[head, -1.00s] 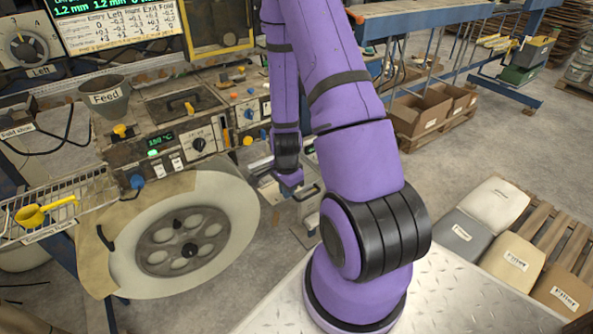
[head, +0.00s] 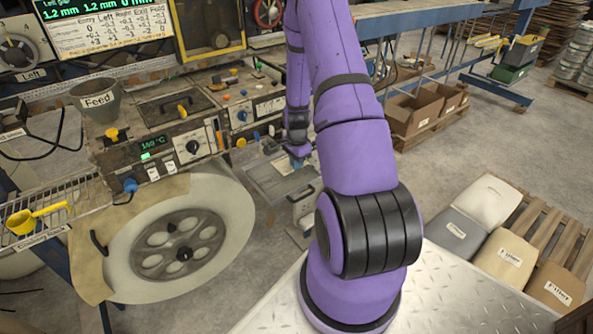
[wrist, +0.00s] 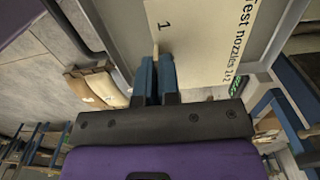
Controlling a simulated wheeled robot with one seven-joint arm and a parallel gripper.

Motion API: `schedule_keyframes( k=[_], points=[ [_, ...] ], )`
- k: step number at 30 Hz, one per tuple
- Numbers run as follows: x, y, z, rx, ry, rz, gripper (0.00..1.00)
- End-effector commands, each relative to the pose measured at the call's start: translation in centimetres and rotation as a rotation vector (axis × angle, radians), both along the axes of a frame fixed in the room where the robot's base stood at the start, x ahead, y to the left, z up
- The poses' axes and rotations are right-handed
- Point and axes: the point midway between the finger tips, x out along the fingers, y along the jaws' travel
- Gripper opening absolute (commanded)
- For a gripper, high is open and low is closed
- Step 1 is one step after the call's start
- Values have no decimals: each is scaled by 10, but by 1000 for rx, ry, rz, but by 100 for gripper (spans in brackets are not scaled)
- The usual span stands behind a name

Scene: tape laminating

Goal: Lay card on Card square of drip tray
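The cream card (wrist: 202,45), printed "Test nozzles" and "1", shows in the wrist view just beyond my fingertips. My gripper (wrist: 156,78) has its two blue fingertips close together, with a thin cream edge between them that looks like part of the card. The grey drip tray (wrist: 118,28) lies behind the card and shows on both sides of it. I cannot tell whether the card touches the tray. The Card square is not distinguishable.
The machine panel (head: 180,145) and a large white reel (head: 178,250) stand left of the tray. Cardboard boxes (head: 413,112) sit on a pallet to the right. Open floor (head: 440,165) lies beyond my arm.

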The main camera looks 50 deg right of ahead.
Motion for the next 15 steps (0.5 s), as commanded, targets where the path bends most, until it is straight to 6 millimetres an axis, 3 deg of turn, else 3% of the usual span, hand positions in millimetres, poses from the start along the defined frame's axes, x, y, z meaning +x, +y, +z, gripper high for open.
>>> schedule_keyframes(
  k=[10,15],
  points=[
    [0,-1,-32,0,2,1,0],
    [1,-1,-35,-1,-1,0,0]
  ],
)
